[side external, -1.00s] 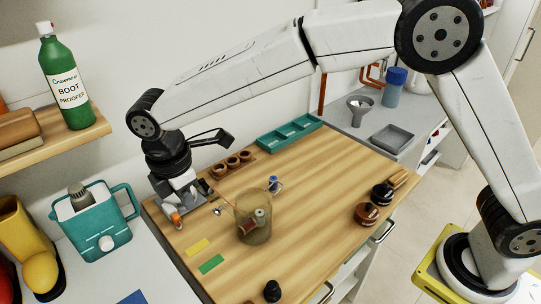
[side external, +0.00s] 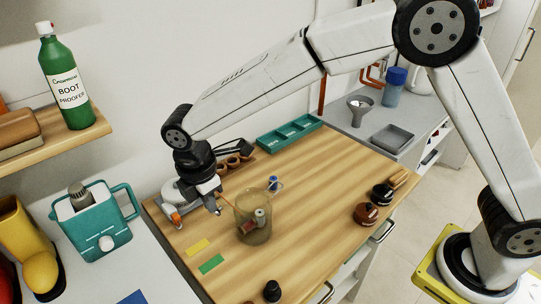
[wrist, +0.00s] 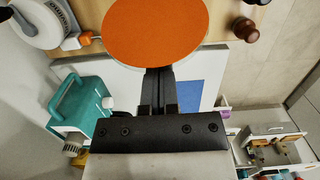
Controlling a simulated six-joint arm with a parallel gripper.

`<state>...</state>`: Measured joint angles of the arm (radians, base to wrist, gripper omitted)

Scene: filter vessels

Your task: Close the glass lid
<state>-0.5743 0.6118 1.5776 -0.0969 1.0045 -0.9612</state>
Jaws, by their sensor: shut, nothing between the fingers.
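The glass vessel (side external: 254,222) stands upright on the wooden worktop, with small reddish and pale items visible through its wall. A thin orange edge (side external: 228,201) slants up and left from its rim; it looks like the open lid seen edge-on. In the wrist view a large orange disc (wrist: 155,30) with a pale rim fills the top centre, probably that same lid. My gripper (side external: 217,210) is shut and empty, just left of the vessel and close to the orange edge. In the wrist view my gripper's fingers (wrist: 158,85) reach the disc's lower edge; I cannot tell whether they touch it.
A pale round device (side external: 175,212) with an orange part stands left of my gripper. Behind are small brown cups (side external: 233,162) and a teal tray (side external: 290,132). A blue-capped vial (side external: 274,184) is behind the vessel.

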